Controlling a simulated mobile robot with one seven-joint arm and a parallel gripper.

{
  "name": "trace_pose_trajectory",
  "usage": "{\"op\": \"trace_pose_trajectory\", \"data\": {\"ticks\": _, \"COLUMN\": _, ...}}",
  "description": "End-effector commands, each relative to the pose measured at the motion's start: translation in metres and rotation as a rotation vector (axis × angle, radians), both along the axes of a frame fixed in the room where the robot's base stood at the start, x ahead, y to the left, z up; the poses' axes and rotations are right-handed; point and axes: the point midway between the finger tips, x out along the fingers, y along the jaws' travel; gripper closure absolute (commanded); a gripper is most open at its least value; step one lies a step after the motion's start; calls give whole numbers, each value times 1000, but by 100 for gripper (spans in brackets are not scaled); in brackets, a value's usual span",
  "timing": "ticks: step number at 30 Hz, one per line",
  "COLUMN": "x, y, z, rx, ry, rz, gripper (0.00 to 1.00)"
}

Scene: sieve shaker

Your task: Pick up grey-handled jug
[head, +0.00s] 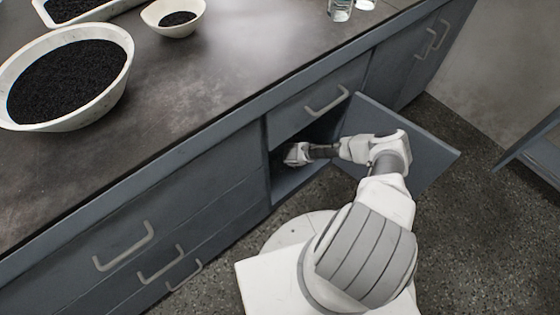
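I see no grey-handled jug in the head view. My arm reaches from the floor side into an open cabinet (285,190) under the counter. My gripper (291,155) is at the cabinet opening, small and partly in shadow. Its fingers are too unclear to show whether they are open or shut, or whether they hold anything. The inside of the cabinet is dark and mostly hidden by the arm and the counter front.
The cabinet door (425,150) stands open to the right of my arm. On the counter (215,75) are a large bowl (118,90) and a small bowl (185,28) of black grains, a tray (50,20) and a glass vessel (340,10).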

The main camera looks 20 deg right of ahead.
Motion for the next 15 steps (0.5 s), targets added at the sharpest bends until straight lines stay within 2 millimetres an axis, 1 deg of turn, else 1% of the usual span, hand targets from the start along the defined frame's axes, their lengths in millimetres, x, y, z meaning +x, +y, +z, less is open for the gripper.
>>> {"op": "trace_pose_trajectory", "data": {"ticks": 2, "x": 0, "y": 0, "z": 0, "rx": 0, "ry": 0, "rz": 0, "gripper": 51}}
{"op": "trace_pose_trajectory", "data": {"ticks": 3, "x": 0, "y": 0, "z": 0, "rx": 0, "ry": 0, "rz": 0, "gripper": 58}}
{"op": "trace_pose_trajectory", "data": {"ticks": 5, "x": 0, "y": 0, "z": 0, "rx": 0, "ry": 0, "rz": 0, "gripper": 69}}
{"op": "trace_pose_trajectory", "data": {"ticks": 6, "x": 0, "y": 0, "z": 0, "rx": 0, "ry": 0, "rz": 0, "gripper": 76}}
{"op": "trace_pose_trajectory", "data": {"ticks": 10, "x": 0, "y": 0, "z": 0, "rx": 0, "ry": 0, "rz": 0, "gripper": 99}}
{"op": "trace_pose_trajectory", "data": {"ticks": 15, "x": 0, "y": 0, "z": 0, "rx": 0, "ry": 0, "rz": 0, "gripper": 100}}
